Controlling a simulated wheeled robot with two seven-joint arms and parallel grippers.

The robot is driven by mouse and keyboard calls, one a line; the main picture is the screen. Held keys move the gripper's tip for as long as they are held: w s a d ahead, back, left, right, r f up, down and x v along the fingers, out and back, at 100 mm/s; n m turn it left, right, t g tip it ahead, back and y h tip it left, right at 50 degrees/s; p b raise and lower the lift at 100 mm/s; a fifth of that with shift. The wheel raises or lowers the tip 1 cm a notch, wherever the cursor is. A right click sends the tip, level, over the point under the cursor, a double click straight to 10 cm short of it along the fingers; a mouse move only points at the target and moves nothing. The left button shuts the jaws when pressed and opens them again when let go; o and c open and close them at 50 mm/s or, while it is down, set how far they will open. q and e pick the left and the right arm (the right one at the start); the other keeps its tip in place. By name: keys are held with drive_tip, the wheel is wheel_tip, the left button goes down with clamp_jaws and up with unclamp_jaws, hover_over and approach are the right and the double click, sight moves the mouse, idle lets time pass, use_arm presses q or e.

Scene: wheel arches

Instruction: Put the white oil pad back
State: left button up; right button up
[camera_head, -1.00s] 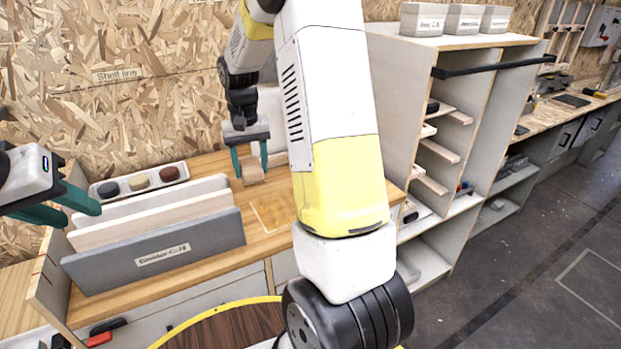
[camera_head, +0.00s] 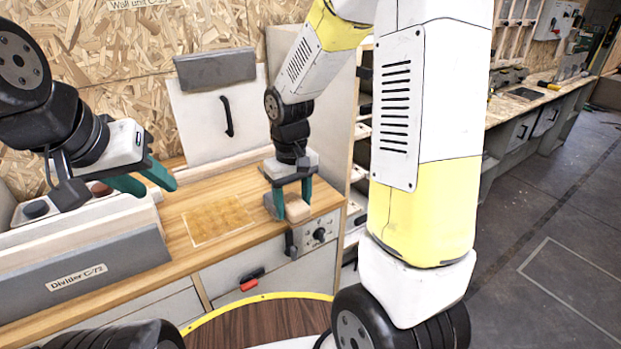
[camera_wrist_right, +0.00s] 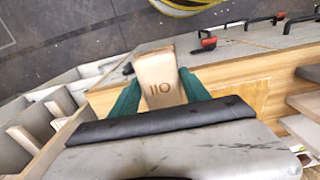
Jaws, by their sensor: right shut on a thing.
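My right gripper (camera_head: 292,204) is shut on a pale wood-coloured block (camera_head: 298,210), over the right front part of the wooden worktop. In the right wrist view the block (camera_wrist_right: 160,82) sits between the green fingers, with dark marking that looks like upside-down "OIL". I cannot tell whether it touches the worktop. At the left a pad tray shows a dark pad (camera_head: 35,210) and a red-brown pad (camera_head: 100,188); its middle is hidden by my left arm. My left gripper (camera_head: 147,182) hangs in front of this tray, fingers apart and empty.
A grey labelled divider (camera_head: 85,272) stands at the left front. A white panel with a black handle (camera_head: 205,120) leans at the back. Drawer fronts (camera_head: 245,275) are below.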

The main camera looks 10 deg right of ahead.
drive_tip(key=w+d, duration=0.2)
drive_tip(key=w, duration=0.1)
drive_tip(key=w+d, duration=0.2)
drive_tip(key=w, duration=0.2)
drive_tip(key=w+d+f, duration=0.1)
drive_tip(key=w+d, duration=0.1)
drive_tip(key=w, duration=0.2)
drive_tip(key=shift+w+d+f, duration=0.1)
drive_tip(key=shift+w+d, duration=0.05)
drive_tip(key=shift+d, duration=0.05)
drive_tip(key=shift+w+d+f, duration=0.15)
drive_tip(key=shift+w+f, duration=0.05)
drive_tip(key=shift+w, duration=0.1)
drive_tip(key=shift+f, duration=1.6)
drive_tip(key=shift+f, duration=0.15)
drive_tip(key=o, duration=1.2)
